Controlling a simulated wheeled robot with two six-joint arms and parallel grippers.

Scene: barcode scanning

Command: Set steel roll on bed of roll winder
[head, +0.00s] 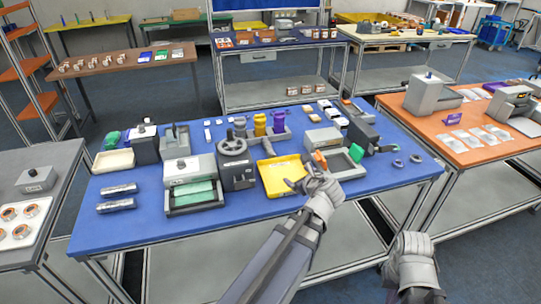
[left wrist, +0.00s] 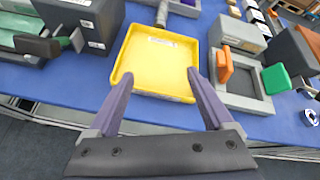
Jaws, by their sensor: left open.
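Two silver ribbed cylinders that look like steel rolls, a rear one (head: 118,188) and a front one (head: 115,205), lie on the left of the blue table. No label marks the roll winder. One candidate is the grey machine with a green-covered bed (head: 194,193), right of the cylinders. Another is the grey machine with an empty-looking framed bed (left wrist: 248,102) between orange and green parts, right of the yellow tray. My left gripper (head: 302,175) is open and empty at the yellow tray's front; its fingers also show in the left wrist view (left wrist: 160,76).
The yellow tray (left wrist: 150,75) looks empty. A dark handwheel machine (head: 237,168) stands left of it. A cream tray (head: 113,160) is at the back left. The blue table (head: 150,222) has free room along its front left. An orange table (head: 480,157) stands to the right.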

